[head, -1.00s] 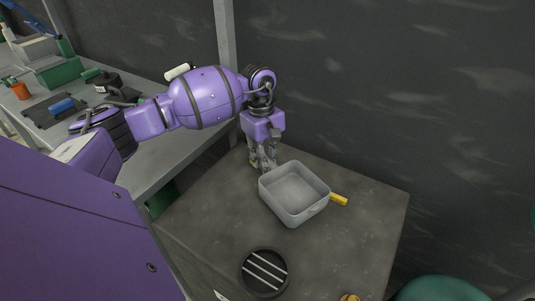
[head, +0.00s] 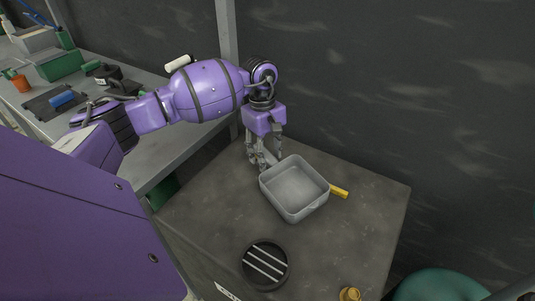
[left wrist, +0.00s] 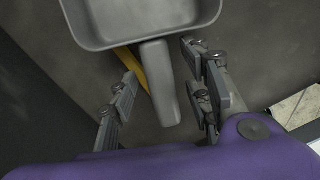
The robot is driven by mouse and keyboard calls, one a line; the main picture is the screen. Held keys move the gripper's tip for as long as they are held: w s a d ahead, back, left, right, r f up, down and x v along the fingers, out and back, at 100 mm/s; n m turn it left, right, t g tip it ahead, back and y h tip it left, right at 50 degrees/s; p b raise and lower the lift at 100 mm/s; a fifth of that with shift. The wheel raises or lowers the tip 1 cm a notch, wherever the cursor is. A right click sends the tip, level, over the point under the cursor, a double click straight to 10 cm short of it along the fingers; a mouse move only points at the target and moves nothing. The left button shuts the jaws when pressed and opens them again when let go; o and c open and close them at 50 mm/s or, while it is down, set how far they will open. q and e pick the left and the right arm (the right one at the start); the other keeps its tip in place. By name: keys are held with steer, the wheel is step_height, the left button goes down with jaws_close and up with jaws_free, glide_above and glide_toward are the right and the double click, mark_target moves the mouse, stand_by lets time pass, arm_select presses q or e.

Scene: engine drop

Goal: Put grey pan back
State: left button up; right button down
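The grey pan (head: 296,190) is a square, empty, deep dish sitting upright on the dark table (head: 340,240). Its handle points toward my left gripper (head: 266,159), which is at the pan's far left side, pointing down. In the left wrist view the pan (left wrist: 140,18) is at the top and its grey handle (left wrist: 160,85) lies between the spread fingers of my left gripper (left wrist: 163,78). The fingers are open, with gaps on both sides of the handle. My right gripper is not in view.
A yellow bar (head: 339,191) lies by the pan's right side, partly hidden. A round black dish (head: 265,266) with pale rods and a brass-coloured part (head: 350,294) are at the front. A grey bench (head: 185,150) stands at left, a dark wall behind.

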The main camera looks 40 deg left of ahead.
arm_select(q)
step_height(320, 180, up, 12)
steer(key=a, duration=0.1)
steer(key=shift+w+a, duration=0.2)
steer(key=shift+s+f, duration=0.1)
steer(key=shift+f, duration=0.05)
stand_by(0.7)
